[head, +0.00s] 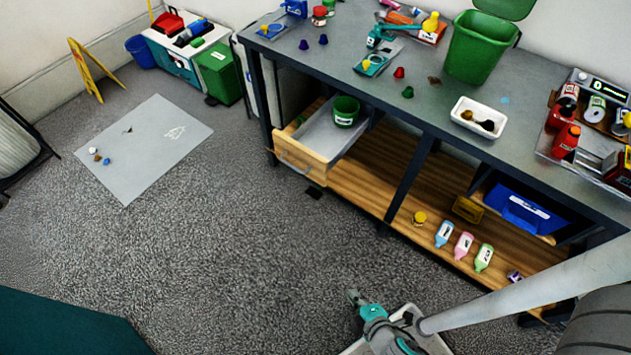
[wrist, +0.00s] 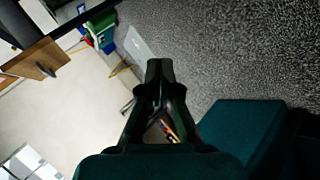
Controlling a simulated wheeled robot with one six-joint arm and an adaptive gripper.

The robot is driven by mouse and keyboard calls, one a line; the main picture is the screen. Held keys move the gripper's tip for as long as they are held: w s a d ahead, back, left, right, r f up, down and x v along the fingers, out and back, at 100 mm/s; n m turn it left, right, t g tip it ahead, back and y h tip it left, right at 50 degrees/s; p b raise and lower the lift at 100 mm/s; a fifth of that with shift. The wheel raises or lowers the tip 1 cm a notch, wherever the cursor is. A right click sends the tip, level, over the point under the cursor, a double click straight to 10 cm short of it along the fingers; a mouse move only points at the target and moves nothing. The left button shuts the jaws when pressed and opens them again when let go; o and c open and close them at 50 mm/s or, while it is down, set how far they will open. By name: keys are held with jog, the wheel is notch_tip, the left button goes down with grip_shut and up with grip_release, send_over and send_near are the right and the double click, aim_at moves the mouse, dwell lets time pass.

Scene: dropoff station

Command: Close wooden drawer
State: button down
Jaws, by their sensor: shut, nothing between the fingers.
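The wooden drawer (head: 302,158) is pulled out of the left bay under the grey workbench. It has a light wood front and a grey inside, and a green tub (head: 346,109) stands in it toward the back. My gripper (head: 355,297) is low in the head view, over the carpet, well in front of the bench and apart from the drawer. In the wrist view my gripper (wrist: 160,68) is shut and empty, with its fingers together.
The workbench (head: 425,100) carries a green bin (head: 478,45), a white tray (head: 466,127) and small items. Several bottles stand on the lower shelf beside a blue box (head: 520,212). A grey mat (head: 150,150) and a yellow floor sign (head: 90,68) are at left. The carpet between is clear.

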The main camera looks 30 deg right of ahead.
jog(key=w+d+f+n+g+h, duration=0.1)
jog(key=w+d+f+n+h, duration=0.2)
jog(key=w, duration=0.5)
jog(key=n+g+h, duration=0.2)
jog(key=n+h, duration=0.5)
jog(key=h, duration=0.5)
send_near(322, 176)
jog(key=x, duration=0.7)
jog(key=shift+w+f, duration=0.1)
jog(key=shift+w, duration=0.05)
jog(key=shift+d, duration=0.1)
jog(key=x, duration=2.5)
jog(key=shift+s+d, duration=0.15)
jog(key=shift+s, duration=0.05)
jog(key=shift+w+d, duration=0.15)
jog(key=shift+d, duration=0.2)
jog(key=shift+r+m, duration=0.3)
